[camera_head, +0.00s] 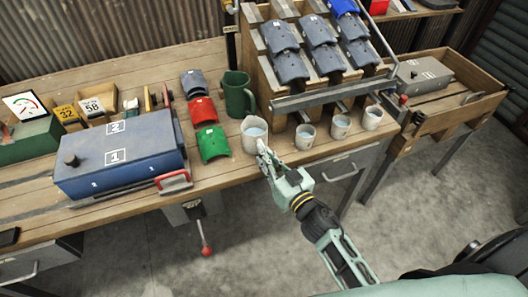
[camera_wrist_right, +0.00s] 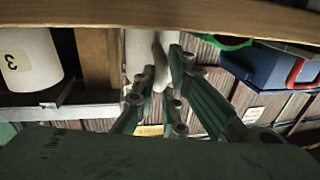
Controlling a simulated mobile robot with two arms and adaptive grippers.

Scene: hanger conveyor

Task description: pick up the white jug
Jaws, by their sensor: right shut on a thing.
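The white jug (camera_head: 254,135) stands upright near the front edge of the wooden workbench, with something pale blue inside it. My right gripper (camera_head: 264,156) reaches it from the front and is shut on its handle side. In the right wrist view the white jug (camera_wrist_right: 138,48) is partly hidden behind the fingers of my right gripper (camera_wrist_right: 157,82), which close around its handle. I cannot tell whether the jug's base is off the bench. My left gripper is not in view.
Several white cups stand to the right, the nearest one (camera_head: 305,136) close to the jug. A green jug (camera_head: 238,96) is behind. A green curved piece (camera_head: 212,144) lies to the left, by a blue box (camera_head: 120,158). A sloped rack (camera_head: 266,72) rises behind the cups.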

